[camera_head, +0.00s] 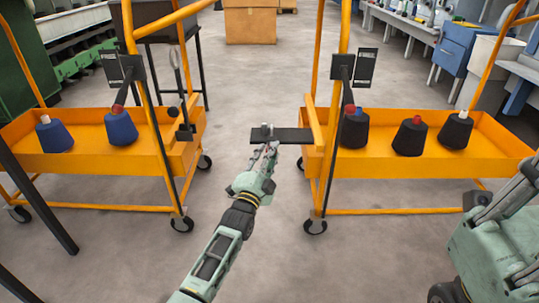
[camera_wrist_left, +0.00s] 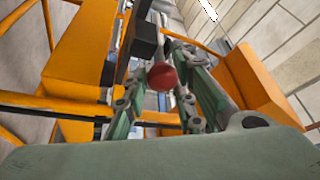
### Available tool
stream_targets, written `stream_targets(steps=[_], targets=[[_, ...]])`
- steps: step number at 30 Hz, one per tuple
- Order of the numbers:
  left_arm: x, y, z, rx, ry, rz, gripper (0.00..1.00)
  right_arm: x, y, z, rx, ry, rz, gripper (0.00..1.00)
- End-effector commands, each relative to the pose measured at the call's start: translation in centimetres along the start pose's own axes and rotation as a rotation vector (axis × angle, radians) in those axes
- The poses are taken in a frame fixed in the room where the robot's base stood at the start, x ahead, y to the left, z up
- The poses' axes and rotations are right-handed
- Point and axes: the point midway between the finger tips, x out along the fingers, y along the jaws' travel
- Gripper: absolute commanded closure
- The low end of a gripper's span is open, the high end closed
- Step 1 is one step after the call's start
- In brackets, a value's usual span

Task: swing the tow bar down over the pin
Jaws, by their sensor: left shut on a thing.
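The tow bar (camera_head: 292,136) is a flat black bar reaching left, roughly level, from the front corner of the right orange trolley (camera_head: 440,172). My left gripper (camera_head: 266,143) is at its free left end, shut on it. In the left wrist view my left gripper's green fingers (camera_wrist_left: 165,95) flank a red round thing (camera_wrist_left: 162,77); I cannot tell what it belongs to. A small black fitting (camera_head: 185,133) sits on the near right corner of the left trolley (camera_head: 95,165), apart from the bar; a pin is too small to make out.
Blue yarn cones (camera_head: 121,130) stand in the left trolley and black cones (camera_head: 410,138) in the right one. Floor (camera_head: 235,90) is clear between the trolleys. Orange uprights (camera_head: 150,75) flank the gap. A cardboard box (camera_head: 250,22) stands behind.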

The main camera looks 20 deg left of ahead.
Motion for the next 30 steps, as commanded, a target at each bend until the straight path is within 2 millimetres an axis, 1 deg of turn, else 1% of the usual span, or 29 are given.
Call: stream_targets(steps=[1, 12, 13, 17, 26, 29, 30], targets=[[-0.9, 2.5, 0.9, 0.004, -0.021, 0.052, 1.0, -0.2, 0.0, 0.0, 0.0, 0.0, -0.002, 1.0], [-0.9, 2.5, 0.9, 0.005, -0.021, 0.052, 1.0, -0.2, -0.1, 0.0, 0.0, 0.0, -0.005, 1.0], [-0.9, 2.5, 0.9, 0.005, -0.021, 0.052, 0.74, -0.2, -0.1, 0.0, 0.0, 0.0, -0.005, 1.0], [-0.9, 2.5, 0.9, 0.005, -0.022, 0.052, 0.63, -0.2, -0.1, 0.0, 0.0, 0.0, -0.005, 1.0], [-1.1, 2.4, 1.1, 0.002, -0.024, 0.05, 0.63, 0.0, 0.1, 0.0, 0.0, 0.003, 0.005, 1.0], [-1.8, 2.3, 1.1, 0.002, -0.023, 0.049, 0.63, -0.1, 0.1, 0.0, 0.0, 0.002, 0.003, 1.0], [-2.3, 2.3, 1.1, 0.002, -0.024, 0.049, 0.63, -0.1, 0.1, 0.0, 0.0, 0.002, 0.003, 1.0]])
